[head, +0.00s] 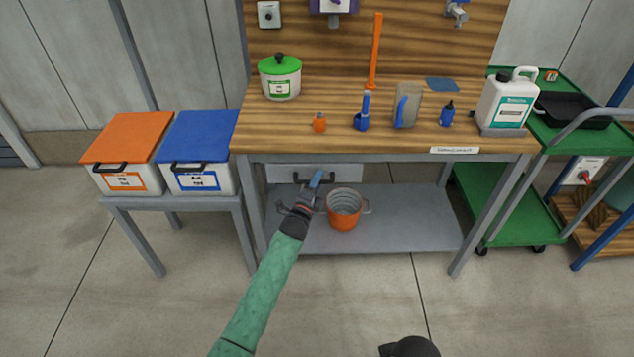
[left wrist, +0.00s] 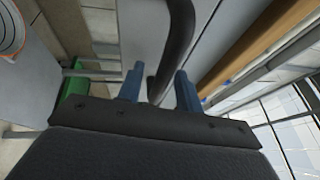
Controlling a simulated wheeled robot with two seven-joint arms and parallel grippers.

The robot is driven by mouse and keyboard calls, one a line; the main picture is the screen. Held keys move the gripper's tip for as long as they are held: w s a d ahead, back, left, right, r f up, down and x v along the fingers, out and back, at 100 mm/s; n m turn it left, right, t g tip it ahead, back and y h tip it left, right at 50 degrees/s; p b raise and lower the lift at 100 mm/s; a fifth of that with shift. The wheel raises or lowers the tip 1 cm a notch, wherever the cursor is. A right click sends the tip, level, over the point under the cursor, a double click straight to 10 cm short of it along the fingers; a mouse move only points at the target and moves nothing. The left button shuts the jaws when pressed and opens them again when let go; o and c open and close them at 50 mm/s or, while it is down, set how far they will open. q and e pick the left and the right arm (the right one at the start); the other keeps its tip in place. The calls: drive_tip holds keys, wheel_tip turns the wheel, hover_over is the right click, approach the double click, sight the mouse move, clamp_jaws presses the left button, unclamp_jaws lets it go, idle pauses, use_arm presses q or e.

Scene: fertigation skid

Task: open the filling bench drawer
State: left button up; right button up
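The filling bench drawer (head: 345,173) is a pale grey front under the left part of the wooden bench top. It looks shut. Its dark bar handle (head: 284,181) is partly hidden by my left gripper (head: 314,182), which is in front of the drawer. In the left wrist view, the dark handle (left wrist: 177,45) runs between the two blue fingers of my left gripper (left wrist: 160,82). The fingers are apart, and I see no clear grip on the handle. My right gripper cannot be made out; only a dark rounded part of mine shows at the bottom edge.
An orange bucket (head: 343,222) stands on the lower shelf (head: 410,225), just right of my left gripper. Orange-lidded (head: 128,137) and blue-lidded (head: 199,137) bins stand left of the bench. A green cart (head: 585,140) stands right. The floor in front is clear.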

use_arm(q)
clamp_jaws()
use_arm(e)
drive_tip(key=shift+a+f, duration=0.1)
use_arm(q)
drive_tip(key=shift+s, duration=0.1)
use_arm(e)
drive_tip(key=shift+w, duration=0.1)
